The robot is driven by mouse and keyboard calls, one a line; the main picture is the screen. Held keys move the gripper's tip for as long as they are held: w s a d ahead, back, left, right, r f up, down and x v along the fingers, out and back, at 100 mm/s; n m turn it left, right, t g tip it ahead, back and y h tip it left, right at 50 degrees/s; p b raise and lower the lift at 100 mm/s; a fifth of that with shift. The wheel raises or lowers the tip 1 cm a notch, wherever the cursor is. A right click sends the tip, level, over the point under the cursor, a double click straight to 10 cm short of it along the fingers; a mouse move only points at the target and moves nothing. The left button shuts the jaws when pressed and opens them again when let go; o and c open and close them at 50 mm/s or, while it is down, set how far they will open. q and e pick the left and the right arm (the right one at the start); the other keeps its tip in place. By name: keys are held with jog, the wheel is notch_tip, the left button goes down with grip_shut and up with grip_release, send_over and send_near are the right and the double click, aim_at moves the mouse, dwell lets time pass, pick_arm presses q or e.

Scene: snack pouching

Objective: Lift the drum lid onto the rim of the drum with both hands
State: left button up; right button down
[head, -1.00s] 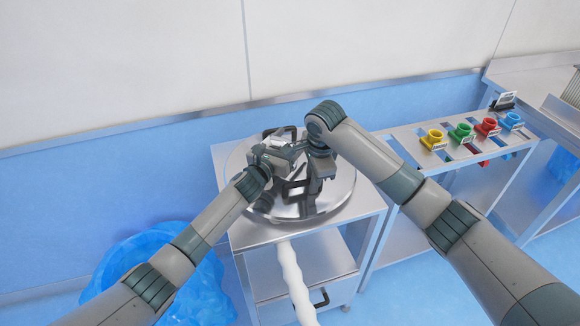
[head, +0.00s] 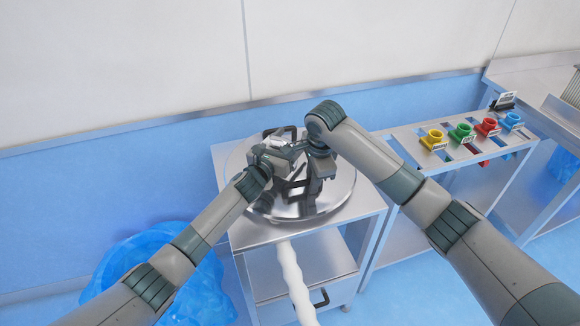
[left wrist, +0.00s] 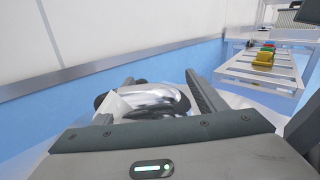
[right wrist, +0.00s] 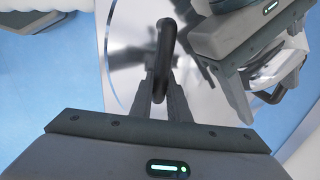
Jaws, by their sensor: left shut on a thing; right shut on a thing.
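The drum lid (head: 338,203) is a wide, round, shiny metal disc on top of a steel cart. It lies flat, as far as I can tell. My left gripper (head: 291,158) is over the lid's middle and shut on a part of it; in the left wrist view, shiny metal and dark parts show between its fingers. My right gripper (head: 318,182) is close beside it on the right. It is shut on a black bar handle (right wrist: 164,42) of the lid, seen in the right wrist view. My arms hide much of the lid. I cannot make out the drum's rim.
The steel cart (head: 245,236) has a lower compartment with a black handle. A crumpled blue plastic bag (head: 195,292) is at lower left. A steel rack with yellow (head: 433,138), green, red and blue funnels stands to the right. A blue-and-white wall is behind.

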pick_arm(q)
jog(key=shift+a, duration=0.1)
pick_arm(e)
jog(key=shift+w+d, duration=0.1)
jog(key=shift+d, duration=0.05)
pick_arm(q)
jog(key=shift+r, duration=0.35)
pick_arm(e)
jog(key=shift+r, duration=0.25)
pick_arm(q)
jog(key=shift+w+f, duration=0.1)
jog(key=shift+w, duration=0.05)
pick_arm(e)
jog(key=shift+w+f, duration=0.1)
jog(key=shift+w, duration=0.05)
pick_arm(q)
jog(key=shift+p, duration=0.3)
